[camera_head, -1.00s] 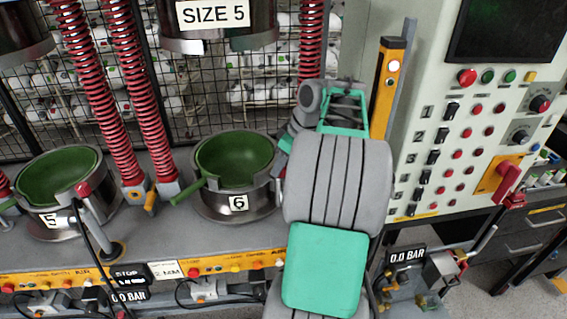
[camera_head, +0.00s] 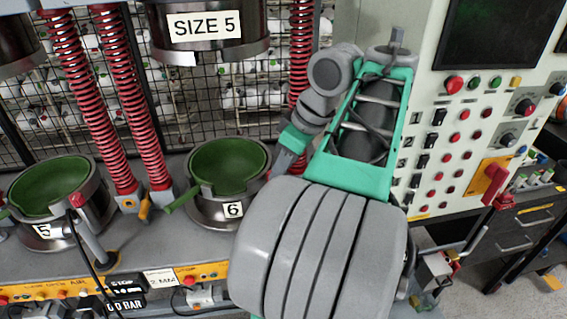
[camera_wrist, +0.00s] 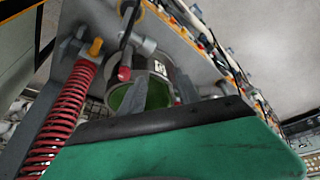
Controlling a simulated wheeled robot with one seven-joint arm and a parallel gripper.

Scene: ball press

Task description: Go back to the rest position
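My arm, grey with teal covers, rises in front of the press at the right of centre in the head view. My gripper (camera_head: 284,162) points down and left beside the right rim of the green-lined mould marked 6 (camera_head: 229,165); its fingertips are partly hidden there. In the wrist view, two grey fingers (camera_wrist: 162,92) stand apart past the black edge of my teal cover. Nothing shows held between them. A green-lined mould (camera_wrist: 124,101) lies beyond them; I cannot tell which one it is.
A mould marked 5 (camera_head: 54,190) stands at the left. The SIZE 5 upper press part (camera_head: 205,47) hangs above mould 6. Red springs (camera_head: 128,95) stand between the moulds. A control panel (camera_head: 425,190) with buttons is close on the right of my arm. Wire mesh is behind.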

